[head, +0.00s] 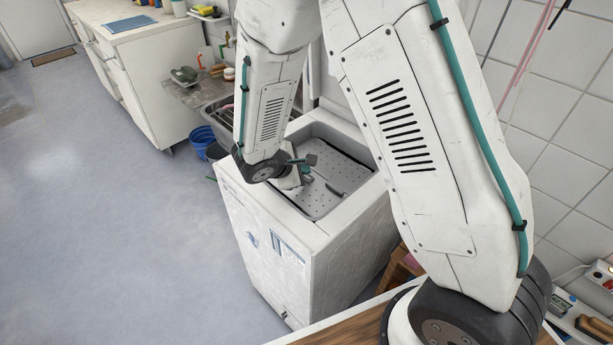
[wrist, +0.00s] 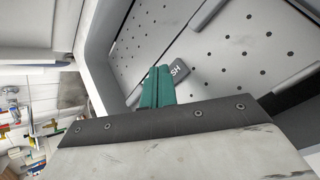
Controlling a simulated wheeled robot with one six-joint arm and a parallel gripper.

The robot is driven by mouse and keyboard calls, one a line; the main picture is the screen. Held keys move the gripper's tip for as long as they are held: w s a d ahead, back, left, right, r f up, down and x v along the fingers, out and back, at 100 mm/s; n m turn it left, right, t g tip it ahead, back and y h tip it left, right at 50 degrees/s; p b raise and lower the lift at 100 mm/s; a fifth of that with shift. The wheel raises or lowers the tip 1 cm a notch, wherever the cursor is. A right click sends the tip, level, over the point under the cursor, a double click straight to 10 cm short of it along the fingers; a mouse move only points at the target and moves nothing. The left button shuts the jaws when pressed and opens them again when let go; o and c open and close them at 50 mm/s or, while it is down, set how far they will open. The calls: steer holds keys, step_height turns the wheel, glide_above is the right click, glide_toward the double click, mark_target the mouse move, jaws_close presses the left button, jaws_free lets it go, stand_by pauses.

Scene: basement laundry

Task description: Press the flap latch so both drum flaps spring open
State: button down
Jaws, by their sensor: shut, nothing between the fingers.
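The top-loading washer (head: 270,235) stands open at the top, with a perforated metal drum (head: 345,172) inside. In the wrist view the drum's two perforated flaps (wrist: 232,48) lie closed and flat, with a seam between them. A grey latch plate (wrist: 180,71) with the letters "SH" visible sits at the seam, partly hidden behind my fingers. My gripper (wrist: 158,84) has teal fingers shut together and empty, over the latch's near left edge. I cannot tell whether the tips touch it. In the head view my gripper (head: 304,168) is inside the washer's opening.
The washer's raised rim (wrist: 97,62) surrounds the drum opening. A sink unit (head: 205,95) and blue buckets (head: 203,140) stand behind it on the left. A white cabinet (head: 140,75) is further back. The floor on the left is clear. A wooden top (head: 350,325) is in front.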

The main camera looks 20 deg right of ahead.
steer(key=shift+f, duration=0.5)
stand_by(0.5)
steer(key=shift+r, duration=3.25)
